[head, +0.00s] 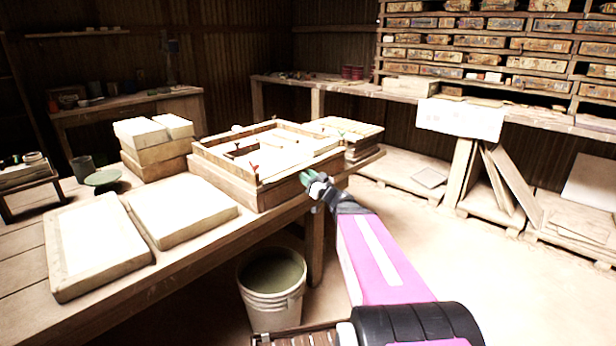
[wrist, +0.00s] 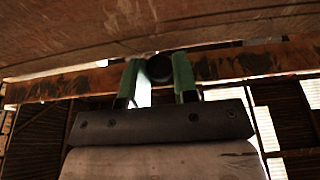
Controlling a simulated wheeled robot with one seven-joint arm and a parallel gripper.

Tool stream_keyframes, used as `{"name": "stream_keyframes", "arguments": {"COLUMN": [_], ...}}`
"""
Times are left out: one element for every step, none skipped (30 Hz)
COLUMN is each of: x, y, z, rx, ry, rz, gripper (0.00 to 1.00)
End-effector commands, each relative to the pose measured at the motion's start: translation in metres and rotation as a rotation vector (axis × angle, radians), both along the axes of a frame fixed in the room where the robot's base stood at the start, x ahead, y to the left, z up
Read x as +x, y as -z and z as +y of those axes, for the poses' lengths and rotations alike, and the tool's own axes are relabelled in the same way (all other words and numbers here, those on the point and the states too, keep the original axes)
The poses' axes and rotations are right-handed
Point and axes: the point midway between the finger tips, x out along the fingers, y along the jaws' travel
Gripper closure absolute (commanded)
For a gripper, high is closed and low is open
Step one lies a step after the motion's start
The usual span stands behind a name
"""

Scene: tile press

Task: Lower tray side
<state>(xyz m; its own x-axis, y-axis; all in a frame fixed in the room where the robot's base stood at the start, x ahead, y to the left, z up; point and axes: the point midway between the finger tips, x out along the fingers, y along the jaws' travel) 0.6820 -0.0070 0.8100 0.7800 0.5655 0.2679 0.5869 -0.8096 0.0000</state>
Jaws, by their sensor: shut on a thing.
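The wooden tray (head: 226,178) stands near the table's right edge, with a pale inside and raised sides. My gripper (head: 311,183) has green fingers and is at the tray's near right side, just past the table edge. In the wrist view, my gripper (wrist: 159,76) is shut on a dark round knob (wrist: 159,67) between its fingers. A brown wooden rail (wrist: 70,84) runs across behind the knob. In the head view the fingers hide the knob. I cannot tell how the knob joins the tray.
Two pale slabs (head: 95,244) (head: 182,210) lie on the table (head: 190,262) left of the tray. Stacked blocks (head: 153,148) stand behind them. A white bucket (head: 271,300) stands below the table's edge. The floor to the right is clear up to leaning boards (head: 512,185).

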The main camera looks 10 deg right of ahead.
Motion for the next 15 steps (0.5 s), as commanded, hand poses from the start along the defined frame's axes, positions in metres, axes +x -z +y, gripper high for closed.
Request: {"name": "stream_keyframes", "arguments": {"x": [0.0015, 0.0017, 0.0019, 0.0019, 0.002, 0.002, 0.002, 0.002, 0.0019, 0.002, 0.002, 0.002, 0.002, 0.0019, 0.0019], "y": [0.0019, 0.0021, 0.0026, 0.0028, 0.0029, 0.0031, 0.0033, 0.0034, 0.0035, 0.0035, 0.0035, 0.0034, 0.0034, 0.0033, 0.0033], "z": [-0.0001, -0.0001, 0.0, 0.0001, 0.0002, 0.0003, 0.0004, 0.0006, 0.0006, 0.0006, 0.0006, 0.0007, 0.0007, 0.0007, 0.0007], "rx": [0.009, 0.015, 0.02, 0.024, 0.028, 0.033, 0.034, 0.036, 0.038, 0.039, 0.04, 0.041, 0.041, 0.041, 0.041], "ry": [0.001, 0.001, 0.002, 0.001, 0.001, 0.001, 0.001, 0.001, 0.001, 0.001, 0.001, 0.001, 0.001, 0.001, 0.001], "rz": [-0.012, -0.019, -0.027, -0.033, -0.038, -0.043, -0.047, -0.049, -0.052, -0.053, -0.055, -0.056, -0.057, -0.057, -0.057], "gripper": [0.96, 0.96, 0.96, 0.96, 0.96, 0.96, 0.96, 0.96, 0.96, 0.96, 0.96, 0.96, 0.96, 0.96, 0.96]}}
